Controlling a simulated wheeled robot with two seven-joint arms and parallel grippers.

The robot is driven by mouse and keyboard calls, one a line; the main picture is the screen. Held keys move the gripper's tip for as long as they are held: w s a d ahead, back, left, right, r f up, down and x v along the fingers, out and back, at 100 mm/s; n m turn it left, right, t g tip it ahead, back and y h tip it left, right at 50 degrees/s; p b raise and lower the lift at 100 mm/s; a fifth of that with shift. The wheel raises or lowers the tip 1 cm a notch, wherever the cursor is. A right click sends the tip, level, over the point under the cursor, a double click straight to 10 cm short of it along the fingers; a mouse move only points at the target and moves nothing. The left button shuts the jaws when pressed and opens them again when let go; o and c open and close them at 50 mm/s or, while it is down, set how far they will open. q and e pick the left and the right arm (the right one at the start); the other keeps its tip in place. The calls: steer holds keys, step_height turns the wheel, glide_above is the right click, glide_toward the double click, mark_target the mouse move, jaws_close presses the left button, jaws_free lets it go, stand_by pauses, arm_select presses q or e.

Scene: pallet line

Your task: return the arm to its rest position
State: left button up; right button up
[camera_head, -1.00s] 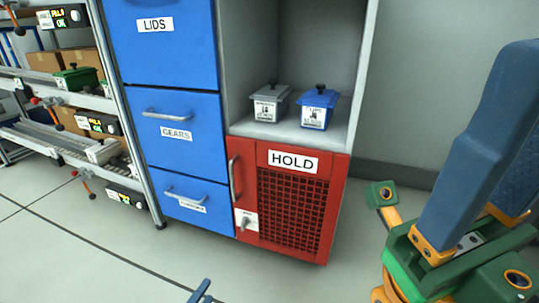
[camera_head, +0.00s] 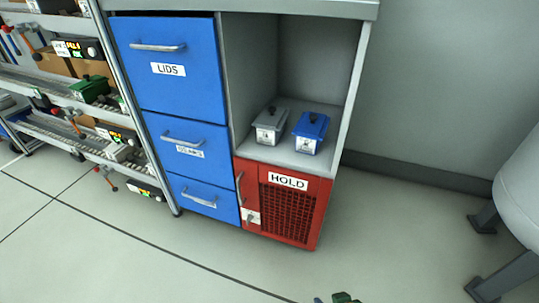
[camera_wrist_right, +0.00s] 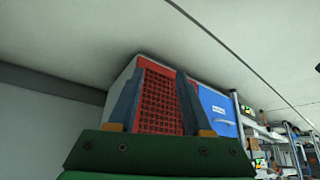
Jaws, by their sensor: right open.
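Only a small green and blue piece of my right gripper (camera_head: 340,298) shows at the bottom edge of the head view. In the right wrist view my right gripper (camera_wrist_right: 157,98) has its two blue fingers apart, with nothing between them. The red HOLD door (camera_wrist_right: 160,103) shows beyond the fingers, some way off. My left gripper is not in the head view.
The cabinet has blue drawers (camera_head: 165,65) and a red HOLD door (camera_head: 288,210), all shut. A grey box (camera_head: 270,127) and a blue box (camera_head: 310,132) stand in the open shelf above it. A conveyor rack (camera_head: 65,95) stands left. The floor in front is clear.

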steer(key=s+d+g+p, duration=0.1)
steer(key=s+g+p, duration=0.15)
steer(key=s, duration=0.45)
arm_select(q)
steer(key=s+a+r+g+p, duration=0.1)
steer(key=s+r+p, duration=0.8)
steer(key=p, duration=0.9)
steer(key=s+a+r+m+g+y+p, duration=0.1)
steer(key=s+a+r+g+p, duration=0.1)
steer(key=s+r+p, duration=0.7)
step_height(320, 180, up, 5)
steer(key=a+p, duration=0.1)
steer(key=p, duration=0.8)
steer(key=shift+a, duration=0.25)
arm_select(e)
steer(key=s+d+r+g+h, duration=0.1)
steer(key=s+d+r+g, duration=0.2)
steer(key=s+r, duration=1.3)
step_height(320, 180, up, 3)
steer(key=shift+f, duration=0.2)
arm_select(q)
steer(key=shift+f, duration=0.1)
